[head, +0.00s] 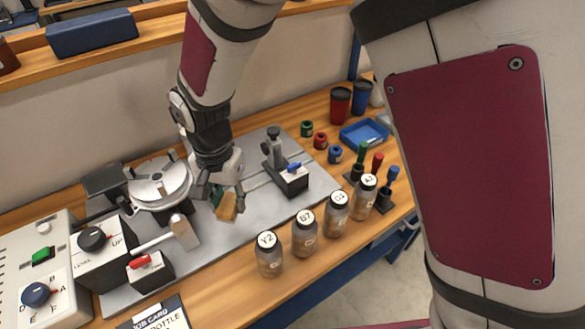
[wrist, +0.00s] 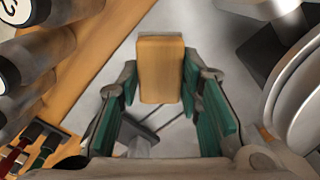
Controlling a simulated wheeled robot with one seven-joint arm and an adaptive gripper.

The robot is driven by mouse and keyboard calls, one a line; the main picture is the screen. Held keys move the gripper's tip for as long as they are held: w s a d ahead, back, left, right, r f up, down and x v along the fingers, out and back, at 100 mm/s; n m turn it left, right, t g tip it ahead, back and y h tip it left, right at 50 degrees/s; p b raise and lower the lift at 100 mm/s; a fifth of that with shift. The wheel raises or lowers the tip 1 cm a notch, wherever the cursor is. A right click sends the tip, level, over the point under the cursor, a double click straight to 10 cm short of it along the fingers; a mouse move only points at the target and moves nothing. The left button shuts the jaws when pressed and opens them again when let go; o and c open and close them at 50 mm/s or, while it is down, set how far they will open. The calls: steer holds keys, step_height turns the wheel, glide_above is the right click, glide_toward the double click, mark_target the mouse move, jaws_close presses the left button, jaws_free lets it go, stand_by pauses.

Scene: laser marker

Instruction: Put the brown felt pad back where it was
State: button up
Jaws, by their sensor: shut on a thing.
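The brown felt pad (head: 228,207) is a small tan block, held over the grey metal plate in the head view. In the wrist view the pad (wrist: 160,68) sits between the teal-lined fingers of my gripper (wrist: 160,85), its far part sticking out past the fingertips. My gripper (head: 219,196) is shut on it, pointing down between the round chuck on the left and the small black post stand on the right. Whether the pad touches the plate below cannot be told. The place where it was is not marked in either view.
Several labelled bottles (head: 304,234) stand along the plate's front edge. The round metal chuck (head: 160,184) and a box with a red lever (head: 150,268) are at left. The post stand (head: 287,170) with a blue lever is at right. A blue tray (head: 364,134) lies farther back.

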mark_target(324, 183)
steer(key=w+d+m, duration=0.1)
steer(key=w+d, duration=0.2)
steer(key=d, duration=0.1)
steer(key=w+d+r+m+b, duration=0.1)
steer(key=w+d+m, duration=0.1)
steer(key=w+d, duration=0.1)
steer(key=w+d+r+m+b, duration=0.1)
steer(key=w+d+m, duration=0.1)
steer(key=d, duration=0.3)
steer(key=shift+w+d+r, duration=0.2)
steer(key=shift+w+d, duration=0.2)
steer(key=w+d+m+b, duration=0.4)
steer(key=d, duration=0.6)
step_height(324, 183, down, 10)
steer(key=shift+a+f, duration=0.1)
steer(key=shift+f, duration=0.1)
steer(key=shift+f+b, duration=0.15)
steer(key=shift+b, duration=0.2)
steer(key=o, duration=1.1)
steer(key=shift+c, duration=0.2)
steer(key=shift+o, duration=0.9)
